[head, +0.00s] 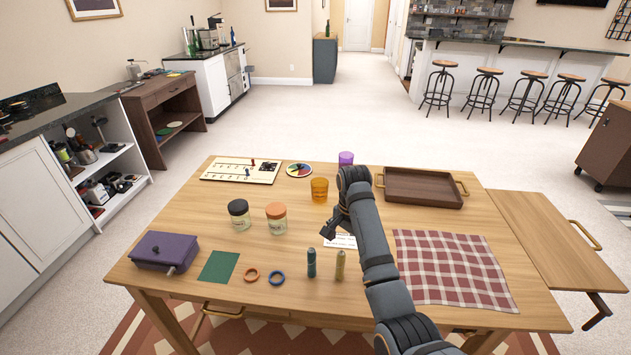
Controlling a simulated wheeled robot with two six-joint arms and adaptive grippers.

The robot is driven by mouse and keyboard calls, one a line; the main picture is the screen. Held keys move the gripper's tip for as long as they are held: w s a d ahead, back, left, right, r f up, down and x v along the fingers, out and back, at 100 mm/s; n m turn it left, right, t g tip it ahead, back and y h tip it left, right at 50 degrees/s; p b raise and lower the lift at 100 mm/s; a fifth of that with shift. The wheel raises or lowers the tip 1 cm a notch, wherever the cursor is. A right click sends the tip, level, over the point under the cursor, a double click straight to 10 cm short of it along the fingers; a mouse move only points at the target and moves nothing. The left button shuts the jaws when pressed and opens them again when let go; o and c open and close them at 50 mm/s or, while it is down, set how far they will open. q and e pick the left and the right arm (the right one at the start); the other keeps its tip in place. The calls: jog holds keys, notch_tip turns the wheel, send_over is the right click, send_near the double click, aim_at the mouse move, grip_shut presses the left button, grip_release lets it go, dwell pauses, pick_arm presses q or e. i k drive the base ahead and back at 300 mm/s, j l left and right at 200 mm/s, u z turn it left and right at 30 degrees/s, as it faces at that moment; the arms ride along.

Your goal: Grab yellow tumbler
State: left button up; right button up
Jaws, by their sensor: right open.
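The yellow tumbler (319,190) is an amber, see-through cup standing upright near the middle of the wooden table (200,245). My right arm reaches in from the bottom. Its right gripper (328,234) is open and points down over the table, in front of the tumbler and a little to its right in the head view. The gripper looks apart from the tumbler and holds nothing that I can see. My left gripper is not in view.
A purple tumbler (346,158) stands behind the yellow one. Two jars, one black-lidded (239,214) and one orange-lidded (276,217), stand to the left. A brown tray (423,204) and checkered cloth (453,268) lie right. A white card (341,241) lies near the gripper.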

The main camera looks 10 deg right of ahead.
aim_at(319, 185)
jog(key=i, duration=1.35)
